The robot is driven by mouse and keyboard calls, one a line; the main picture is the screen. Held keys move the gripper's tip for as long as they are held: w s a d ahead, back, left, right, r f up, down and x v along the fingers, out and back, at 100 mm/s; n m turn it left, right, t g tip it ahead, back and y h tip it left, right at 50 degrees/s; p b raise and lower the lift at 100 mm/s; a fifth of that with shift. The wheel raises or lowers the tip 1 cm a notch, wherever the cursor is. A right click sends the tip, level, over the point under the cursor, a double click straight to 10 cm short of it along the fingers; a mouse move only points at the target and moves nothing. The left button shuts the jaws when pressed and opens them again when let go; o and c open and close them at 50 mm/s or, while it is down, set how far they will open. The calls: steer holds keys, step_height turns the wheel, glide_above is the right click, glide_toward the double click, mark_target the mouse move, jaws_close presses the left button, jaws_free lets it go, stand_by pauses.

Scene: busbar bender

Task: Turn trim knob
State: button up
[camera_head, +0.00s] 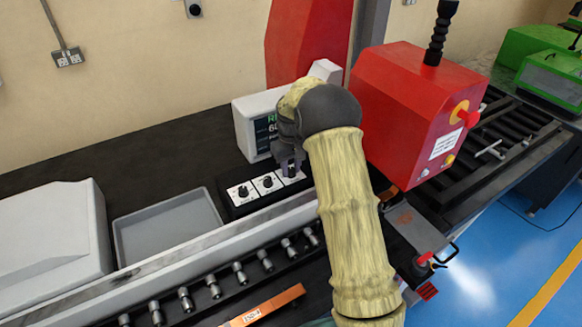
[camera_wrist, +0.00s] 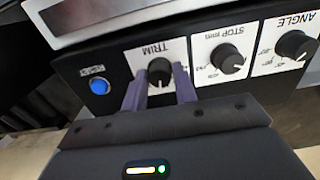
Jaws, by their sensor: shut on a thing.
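The trim knob (camera_wrist: 159,71) is a small black knob on a white plate marked TRIM, upside down in the wrist view. My gripper (camera_wrist: 159,88) has its two purple-grey fingers on either side of this knob, shut on it. In the head view my gripper (camera_head: 290,168) reaches down to the right end of the black control panel (camera_head: 232,208); it largely hides the trim knob there. The STOP mm knob (camera_wrist: 227,58) and the ANGLE knob (camera_wrist: 293,45) sit to the right of it in the wrist view.
A blue button (camera_wrist: 99,86) lies left of the trim plate. A white display box (camera_head: 246,130) stands just behind the panel. A red machine housing (camera_head: 405,110) rises at the right. A grey tray (camera_head: 165,222) lies left of the panel.

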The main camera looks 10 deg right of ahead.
mark_target(291, 169)
steer(key=m, duration=0.5)
steer(key=shift+w+r+m, duration=0.1)
steer(key=shift+m, duration=0.3)
steer(key=o, duration=1)
steer(key=shift+c, duration=0.2)
step_height(291, 169, up, 17)
steer(key=b, duration=0.2)
steer(key=shift+r, duration=0.15)
